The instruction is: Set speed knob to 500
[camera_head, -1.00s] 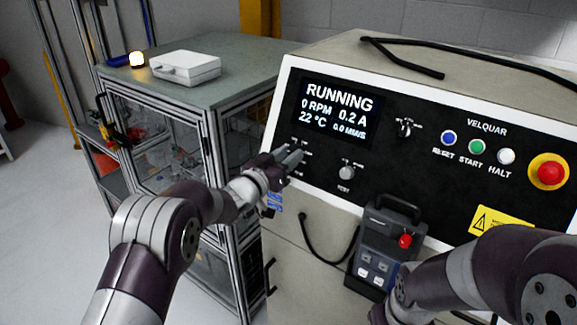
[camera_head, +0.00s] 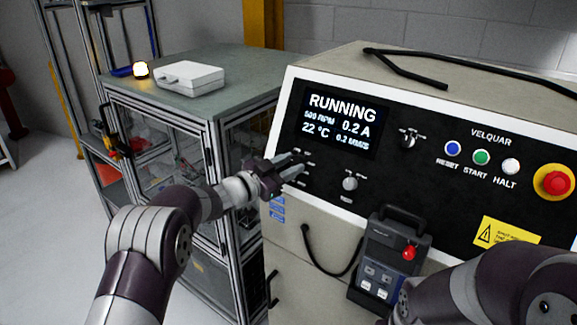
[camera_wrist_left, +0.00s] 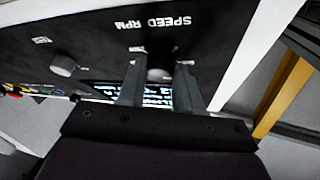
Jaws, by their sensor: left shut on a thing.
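The speed knob (camera_wrist_left: 158,74) is a dark knob under the "SPEED RPM" lettering in the left wrist view, where the picture is upside down. My left gripper (camera_head: 292,164) is at the left part of the black panel. In the left wrist view its two fingers (camera_wrist_left: 158,78) stand either side of the knob, shut on it. In the head view the gripper hides the knob. The display (camera_head: 339,120) reads RUNNING, 500 RPM, 0.2 A, 22 °C and 0.2 MM/S. My right arm crosses the lower right, its gripper out of sight.
Another knob (camera_head: 350,184) is right of my left gripper, and a selector switch (camera_head: 409,138) is higher up. Reset, start and halt buttons and a red emergency button (camera_head: 555,182) are at the right. A grey pendant (camera_head: 389,255) hangs below the panel.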

